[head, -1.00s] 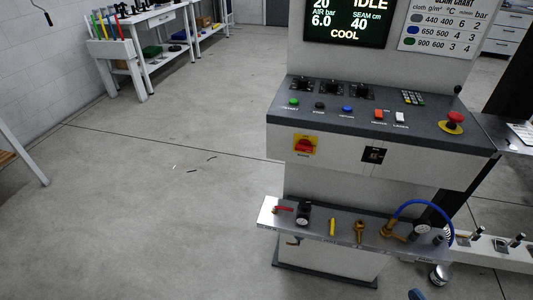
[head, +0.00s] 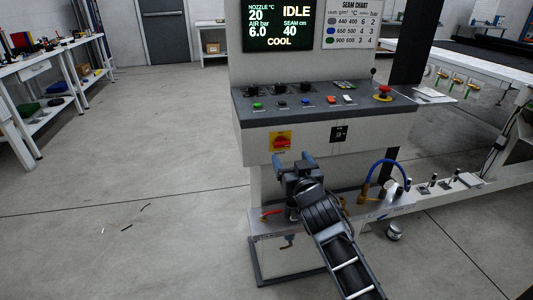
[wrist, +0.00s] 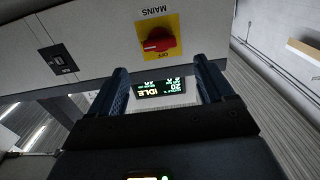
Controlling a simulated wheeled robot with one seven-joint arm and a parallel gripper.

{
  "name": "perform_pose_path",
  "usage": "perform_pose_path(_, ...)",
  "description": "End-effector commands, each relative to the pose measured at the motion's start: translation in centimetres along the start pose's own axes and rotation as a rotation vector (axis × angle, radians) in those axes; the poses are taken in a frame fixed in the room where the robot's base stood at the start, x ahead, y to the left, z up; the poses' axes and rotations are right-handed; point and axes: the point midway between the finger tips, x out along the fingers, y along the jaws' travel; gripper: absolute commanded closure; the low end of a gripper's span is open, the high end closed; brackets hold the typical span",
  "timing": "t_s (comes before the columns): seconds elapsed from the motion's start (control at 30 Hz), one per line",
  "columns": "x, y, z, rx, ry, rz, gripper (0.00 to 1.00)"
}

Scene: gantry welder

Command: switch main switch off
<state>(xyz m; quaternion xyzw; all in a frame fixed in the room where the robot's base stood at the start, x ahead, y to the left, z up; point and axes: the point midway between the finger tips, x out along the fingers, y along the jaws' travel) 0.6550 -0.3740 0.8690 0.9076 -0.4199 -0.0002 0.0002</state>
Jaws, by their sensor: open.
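The main switch (head: 281,141) is a red rotary knob on a yellow plate on the front of the machine's control console. In the wrist view the main switch (wrist: 160,42) appears upside down, with MAINS and OFF lettering on its plate. Its handle looks roughly crosswise, with a pale mark at one end. My gripper (head: 293,161) is open and empty, just below the switch in the head view. In the wrist view my gripper (wrist: 160,66) has its two blue fingers apart, with the knob beyond the gap between them. I see no contact with the knob.
A small black panel switch (head: 339,133) sits right of the main switch. Above are buttons and a red emergency stop (head: 383,92). Below, a shelf (head: 262,229) holds valves, fittings and a blue hose (head: 383,165), close to my arm.

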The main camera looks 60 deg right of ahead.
Motion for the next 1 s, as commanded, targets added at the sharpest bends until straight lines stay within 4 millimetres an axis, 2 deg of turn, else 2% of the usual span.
perform_pose_path(0.3, 4.5, -0.1, -0.4, 0.001, 0.001, -0.001, 0.19)
perform_pose_path(0.5, 6.8, -0.1, -0.2, 0.001, 0.0, -0.002, 0.19)
perform_pose_path(0.87, 7.3, -0.1, -0.1, 0.0, 0.0, -0.002, 0.19)
perform_pose_path(1.0, 7.3, -0.1, -0.1, 0.0, 0.0, -0.002, 0.31)
